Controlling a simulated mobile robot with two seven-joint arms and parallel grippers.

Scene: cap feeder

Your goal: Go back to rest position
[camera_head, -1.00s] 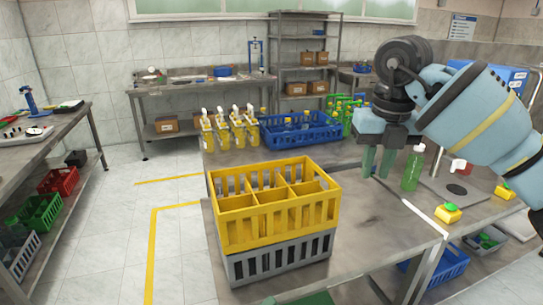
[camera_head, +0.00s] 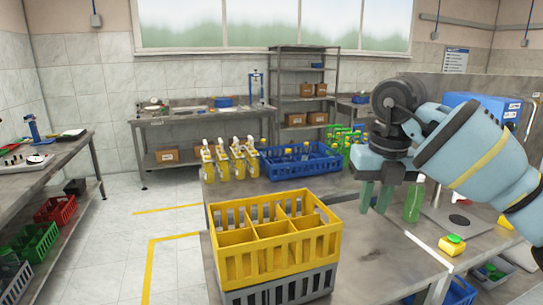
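My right gripper (camera_head: 376,197) hangs over the table on the right, its green fingers pointing down. A small gap shows between the fingers, with nothing visible between them. It is to the right of the yellow crate and just left of a green bottle (camera_head: 414,203), which stands upright on the table. My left gripper is not in view.
A yellow divided crate (camera_head: 326,243) sits on a grey crate (camera_head: 316,288) at the table's front. A blue crate (camera_head: 302,167), several yellow spray bottles (camera_head: 230,163) and green bottles stand behind. A yellow-green piece (camera_head: 452,245) lies right. The table between is clear.

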